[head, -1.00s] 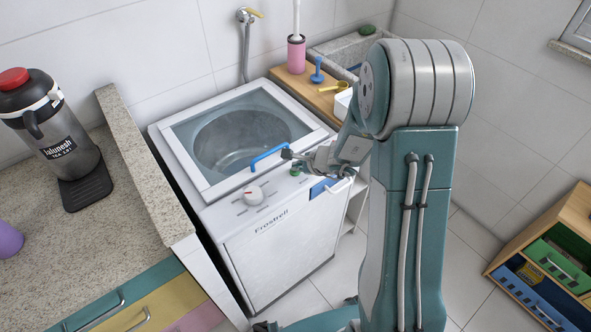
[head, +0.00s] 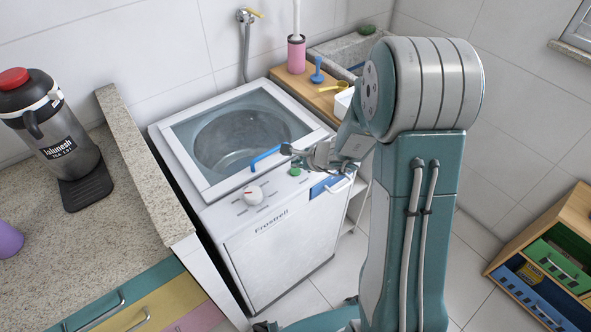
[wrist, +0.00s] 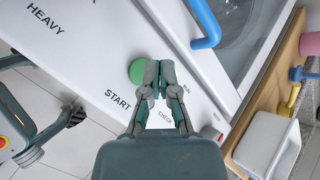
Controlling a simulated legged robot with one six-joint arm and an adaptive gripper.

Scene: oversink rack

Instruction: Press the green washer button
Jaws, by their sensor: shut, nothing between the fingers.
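The white washer (head: 275,262) stands in the middle of the head view, with its lid down. Its round green button (head: 295,172) sits on the front panel, right of the white dial. The green button (wrist: 136,72) also shows in the wrist view, near the words START and CHECK, its right edge partly covered by my fingers. My gripper (wrist: 158,68) is shut and empty, its fingertips beside and overlapping the button in that view. In the head view my gripper (head: 288,151) is above and behind the button, by the blue lid handle. Contact with the button cannot be told.
The blue lid handle (head: 267,157) stands up close to my gripper. A white dial (head: 253,195) is left of the button. A granite counter (head: 150,190) borders the washer at left, and a wooden shelf (head: 322,98) with small items is behind right.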

